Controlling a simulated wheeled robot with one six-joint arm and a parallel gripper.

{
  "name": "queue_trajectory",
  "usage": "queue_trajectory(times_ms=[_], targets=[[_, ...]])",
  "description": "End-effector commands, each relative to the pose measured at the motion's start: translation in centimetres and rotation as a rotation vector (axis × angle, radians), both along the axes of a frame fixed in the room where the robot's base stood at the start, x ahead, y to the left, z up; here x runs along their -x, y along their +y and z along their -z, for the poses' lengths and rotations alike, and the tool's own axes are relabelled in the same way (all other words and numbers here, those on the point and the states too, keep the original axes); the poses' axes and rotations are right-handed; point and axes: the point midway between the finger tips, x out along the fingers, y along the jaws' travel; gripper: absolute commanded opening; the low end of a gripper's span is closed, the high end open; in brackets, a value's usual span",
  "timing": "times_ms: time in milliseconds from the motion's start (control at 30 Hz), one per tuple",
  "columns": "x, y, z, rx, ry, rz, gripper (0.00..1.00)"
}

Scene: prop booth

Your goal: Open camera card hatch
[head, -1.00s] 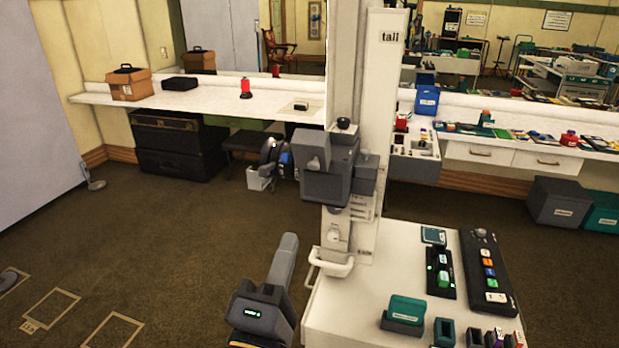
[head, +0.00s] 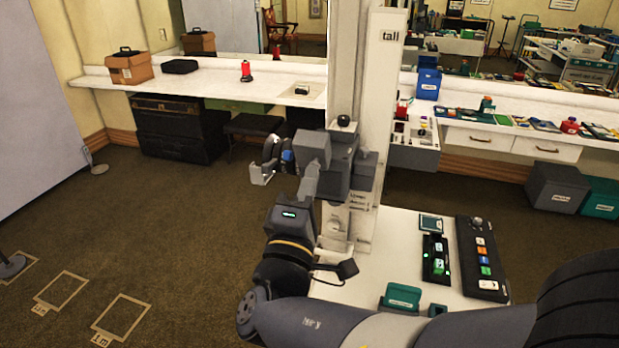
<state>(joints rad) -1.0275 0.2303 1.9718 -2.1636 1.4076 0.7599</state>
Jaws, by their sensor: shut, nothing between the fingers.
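A dark grey camera (head: 338,174) is mounted on the pale column, with a block (head: 316,150) on its left side and a round knob on top. I cannot make out which part is the card hatch. My gripper (head: 309,172) points upward from the end of my arm, its fingers shut and empty. The fingertips show just below the camera's left block; I cannot tell if they touch it. My gripper partly covers the camera's lower left side.
A white table (head: 390,230) right of the column holds a black button panel (head: 482,258), a smaller panel (head: 435,258) and a green box (head: 401,297). A white wall shelf (head: 215,80) runs behind. Open floor (head: 170,215) lies to the left.

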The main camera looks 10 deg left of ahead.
Motion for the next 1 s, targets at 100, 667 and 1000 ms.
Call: queue_trajectory(times_ms=[100, 667, 1000], targets=[[0.0, 0.0, 0.0, 0.0, 0.0, 0.0, 0.0], [-0.3, -0.1, -2.4, -0.019, 0.213, 0.001, 0.0], [-0.3, 0.0, -2.2, -0.019, 0.241, 0.0, 0.0]])
